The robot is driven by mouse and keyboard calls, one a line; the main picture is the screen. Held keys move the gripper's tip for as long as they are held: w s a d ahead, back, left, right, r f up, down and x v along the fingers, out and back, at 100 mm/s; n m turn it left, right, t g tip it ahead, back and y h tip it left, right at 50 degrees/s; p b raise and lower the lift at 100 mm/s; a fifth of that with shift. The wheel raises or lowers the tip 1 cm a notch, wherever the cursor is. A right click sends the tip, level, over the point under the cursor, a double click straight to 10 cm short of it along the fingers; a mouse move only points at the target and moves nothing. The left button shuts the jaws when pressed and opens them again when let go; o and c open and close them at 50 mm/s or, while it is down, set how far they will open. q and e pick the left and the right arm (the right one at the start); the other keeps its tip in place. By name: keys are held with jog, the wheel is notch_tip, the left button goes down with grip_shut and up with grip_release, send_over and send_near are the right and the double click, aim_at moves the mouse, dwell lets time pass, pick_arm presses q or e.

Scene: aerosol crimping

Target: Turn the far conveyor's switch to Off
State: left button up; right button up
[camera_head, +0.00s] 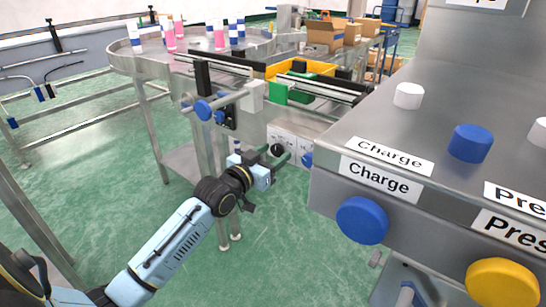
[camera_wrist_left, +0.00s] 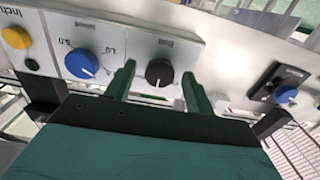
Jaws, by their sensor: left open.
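A control box (camera_head: 285,137) sits on the side of the far conveyor (camera_head: 240,70). In the left wrist view its white panel (camera_wrist_left: 120,45) carries a black rotary switch (camera_wrist_left: 159,72) and a blue knob (camera_wrist_left: 82,63) to its left. My left gripper (camera_head: 281,158) is at this panel. In the left wrist view the gripper (camera_wrist_left: 160,78) is open, with its dark green fingers on either side of the black switch; I cannot tell whether they touch it. The switch's setting is too small to read. My right gripper is not in view.
A yellow button (camera_wrist_left: 15,37) is at the left of the wrist view, another blue knob (camera_wrist_left: 286,94) at the right. A large metal machine (camera_head: 400,130) with a blue button (camera_head: 362,220) fills the head view's right. Green floor (camera_head: 100,170) is open at left.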

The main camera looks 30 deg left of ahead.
pick_arm(q)
jog(key=shift+w, duration=0.3)
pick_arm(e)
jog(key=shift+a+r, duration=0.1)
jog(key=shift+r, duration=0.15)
pick_arm(q)
jog(key=shift+c, duration=0.4)
jog(key=c, duration=0.9)
jog(key=n+p, duration=0.3)
jog(key=p, duration=0.1)
jog(key=shift+r, duration=0.15)
jog(key=n+p, duration=0.4)
jog(key=n, duration=0.1)
jog(key=shift+d+n+p, duration=0.1)
jog(key=shift+n+p, duration=0.25)
jog(key=shift+n, duration=0.65)
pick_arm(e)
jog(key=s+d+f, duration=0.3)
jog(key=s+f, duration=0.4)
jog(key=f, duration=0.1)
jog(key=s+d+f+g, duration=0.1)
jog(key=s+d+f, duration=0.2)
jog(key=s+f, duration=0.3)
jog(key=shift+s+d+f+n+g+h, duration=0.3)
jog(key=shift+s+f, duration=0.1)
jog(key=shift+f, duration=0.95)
